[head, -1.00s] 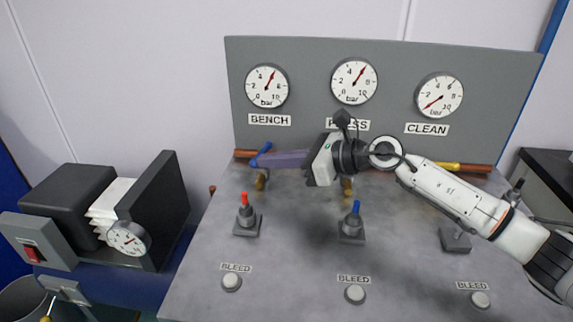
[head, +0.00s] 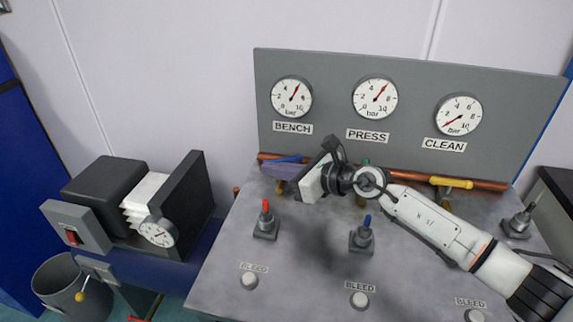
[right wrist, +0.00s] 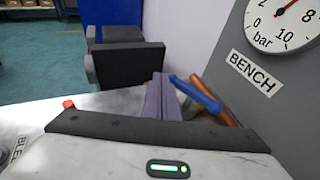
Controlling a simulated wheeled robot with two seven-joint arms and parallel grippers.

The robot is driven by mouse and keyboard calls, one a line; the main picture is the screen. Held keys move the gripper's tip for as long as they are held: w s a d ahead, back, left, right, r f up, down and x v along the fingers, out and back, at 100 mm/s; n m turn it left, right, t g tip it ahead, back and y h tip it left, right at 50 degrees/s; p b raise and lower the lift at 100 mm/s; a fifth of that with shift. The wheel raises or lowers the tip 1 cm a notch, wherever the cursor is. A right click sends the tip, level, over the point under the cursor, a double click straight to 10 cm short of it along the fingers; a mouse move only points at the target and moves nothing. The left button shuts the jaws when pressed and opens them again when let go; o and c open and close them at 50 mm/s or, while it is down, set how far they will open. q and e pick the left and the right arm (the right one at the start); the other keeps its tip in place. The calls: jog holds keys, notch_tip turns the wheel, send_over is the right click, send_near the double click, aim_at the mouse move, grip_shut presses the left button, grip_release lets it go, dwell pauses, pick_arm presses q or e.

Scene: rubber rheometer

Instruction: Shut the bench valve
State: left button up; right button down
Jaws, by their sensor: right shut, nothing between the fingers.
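The bench valve's blue handle (head: 288,159) is on the copper pipe below the BENCH gauge (head: 291,97). It lies nearly along the pipe, partly hidden by my fingers; the right wrist view shows the blue handle (right wrist: 198,94) at a slight angle to the pipe. My right gripper (head: 284,170) is shut and empty, its purple fingers close beside the handle on the near side. The fingers also show in the right wrist view (right wrist: 160,98). I cannot tell whether they touch the handle. The BENCH needle points up and right. My left gripper is not in view.
A red-tipped fitting (head: 265,220) and a blue-tipped fitting (head: 363,235) stand on the grey bench (head: 310,270). A yellow handle (head: 451,182) lies along the pipe at right. The gauge panel (head: 405,80) rises behind. A black and grey machine (head: 105,190) stands at left.

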jog(key=shift+w+a, duration=0.5)
jog(key=shift+a, duration=0.1)
jog(key=shift+d, duration=0.1)
dwell(1.1)
